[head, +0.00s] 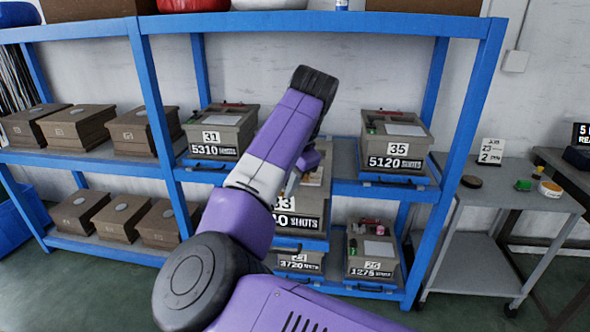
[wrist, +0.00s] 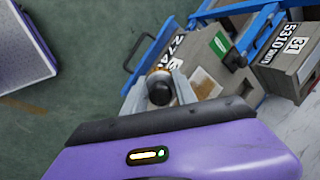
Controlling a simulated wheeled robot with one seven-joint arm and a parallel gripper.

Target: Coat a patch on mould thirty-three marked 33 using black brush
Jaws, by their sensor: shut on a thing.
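Mould thirty-three (head: 312,193) sits on a pulled-out tray in the middle bay of the blue shelf, largely hidden behind my arm. Its label reads 33, with the first digit partly covered. In the wrist view the mould's top (wrist: 188,92) bears a brown and pale patch (wrist: 206,84). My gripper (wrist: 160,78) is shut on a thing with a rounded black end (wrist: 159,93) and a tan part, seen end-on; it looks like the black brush. It overlaps the mould's near edge in the picture; whether it touches is unclear.
Mould 31 (head: 218,133) stands left of it and mould 35 (head: 396,140) right, on the same shelf level. Mould 31 also shows in the wrist view (wrist: 288,68). More moulds stand below. A grey trolley (head: 515,193) with small items stands at right. The floor in front is clear.

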